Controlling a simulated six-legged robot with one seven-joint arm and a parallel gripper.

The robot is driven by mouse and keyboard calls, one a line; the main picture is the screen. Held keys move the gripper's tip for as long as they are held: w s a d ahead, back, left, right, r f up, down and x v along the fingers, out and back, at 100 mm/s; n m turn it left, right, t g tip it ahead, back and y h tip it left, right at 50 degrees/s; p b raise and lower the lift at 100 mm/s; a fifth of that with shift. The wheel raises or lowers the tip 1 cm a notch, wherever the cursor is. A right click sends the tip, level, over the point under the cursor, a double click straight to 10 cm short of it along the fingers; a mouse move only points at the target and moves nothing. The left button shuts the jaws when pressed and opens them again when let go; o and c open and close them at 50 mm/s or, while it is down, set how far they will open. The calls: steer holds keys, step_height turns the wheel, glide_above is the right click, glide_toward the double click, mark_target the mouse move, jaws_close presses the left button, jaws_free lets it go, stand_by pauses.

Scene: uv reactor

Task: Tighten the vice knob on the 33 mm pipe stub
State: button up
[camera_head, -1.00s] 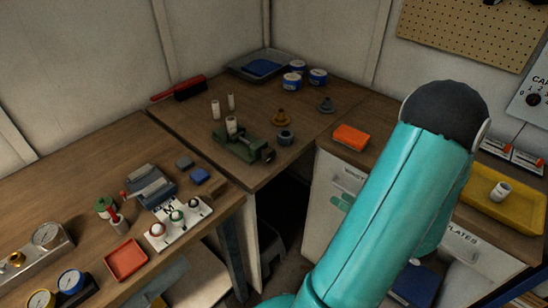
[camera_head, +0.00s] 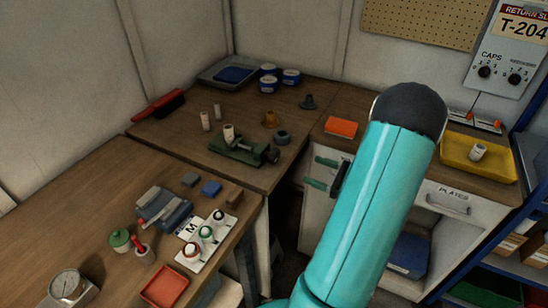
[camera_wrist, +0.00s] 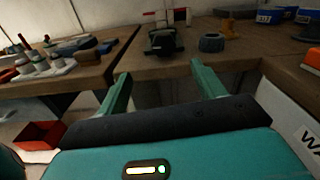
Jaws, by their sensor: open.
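The green vice (camera_head: 235,147) stands on the far bench with a pale pipe stub (camera_head: 228,133) upright in it. Its dark knob (camera_head: 272,154) is at the vice's right end, facing the bench's front. My gripper (camera_head: 312,172) is open and empty in front of the far bench, apart from the knob. Both green fingers also show in the wrist view (camera_wrist: 160,75). I cannot tell the stub's size.
Two loose pale stubs (camera_head: 211,116) stand behind the vice. A grey ring (camera_head: 282,137) and brown flanged part (camera_head: 270,119) stand close right of it. An orange block (camera_head: 341,127) lies farther right. Small blocks (camera_head: 211,188) lie on the near bench.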

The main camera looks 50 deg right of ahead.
mark_target(278, 157)
steer(key=x, duration=1.3)
steer(key=shift+w+d+f, duration=0.15)
steer(key=shift+d+f, duration=0.05)
steer(key=shift+d, duration=0.1)
steer(key=shift+w+a, duration=0.15)
steer(key=shift+w, duration=0.5)
steer(key=shift+w, duration=0.1)
steer(key=c, duration=1)
